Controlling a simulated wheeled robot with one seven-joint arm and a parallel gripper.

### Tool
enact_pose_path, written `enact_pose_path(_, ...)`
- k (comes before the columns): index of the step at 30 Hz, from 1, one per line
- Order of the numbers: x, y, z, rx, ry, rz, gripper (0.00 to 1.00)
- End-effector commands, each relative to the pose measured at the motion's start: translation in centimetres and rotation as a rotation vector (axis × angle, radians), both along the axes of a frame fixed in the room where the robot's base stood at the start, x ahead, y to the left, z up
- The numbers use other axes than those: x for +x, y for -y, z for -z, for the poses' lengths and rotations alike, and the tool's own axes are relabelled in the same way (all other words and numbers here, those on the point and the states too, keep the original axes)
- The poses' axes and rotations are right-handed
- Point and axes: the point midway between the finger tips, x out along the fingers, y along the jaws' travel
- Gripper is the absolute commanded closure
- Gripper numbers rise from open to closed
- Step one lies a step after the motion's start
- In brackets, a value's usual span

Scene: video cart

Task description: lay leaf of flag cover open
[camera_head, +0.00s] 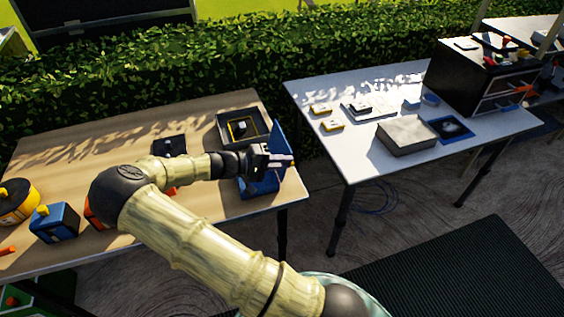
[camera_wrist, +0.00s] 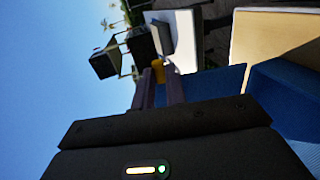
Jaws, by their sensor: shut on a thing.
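The blue flag cover (camera_head: 262,186) is at the right end of the wooden table. Its blue leaf (camera_head: 278,140) stands raised, roughly upright, beside my gripper. My gripper (camera_head: 284,161) reaches over the cover from the left and is shut on the leaf at its small yellow tab (camera_head: 293,162). In the wrist view the fingers (camera_wrist: 163,86) close around the yellow tab (camera_wrist: 158,70). Blue panels of the cover (camera_wrist: 285,95) show at the right there. The contact between fingers and leaf is partly hidden.
A dark square tray (camera_head: 225,118) lies just behind the cover. A blue box (camera_head: 55,223) and a yellow round case (camera_head: 16,203) stand at the left of the wooden table. A white table (camera_head: 360,160) with a grey box (camera_head: 406,137) stands to the right, across a gap.

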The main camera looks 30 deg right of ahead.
Motion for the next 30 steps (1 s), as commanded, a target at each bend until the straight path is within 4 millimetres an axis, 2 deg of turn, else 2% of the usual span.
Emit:
enact_pose_path(5, 0.0, 0.0, 0.1, 0.001, -0.001, 0.000, 0.99)
enact_pose_path(6, 0.0, 0.0, 0.1, 0.001, -0.001, 0.000, 0.83)
enact_pose_path(9, 0.0, -0.1, 0.1, 0.001, -0.001, 0.000, 0.65)
enact_pose_path(20, 0.1, -0.4, 0.0, 0.001, 0.000, -0.002, 0.65)
enact_pose_path(26, 0.5, -2.6, -0.5, 0.002, 0.002, -0.005, 0.65)
enact_pose_path(30, 1.0, -5.2, -1.1, 0.003, 0.001, -0.006, 0.65)
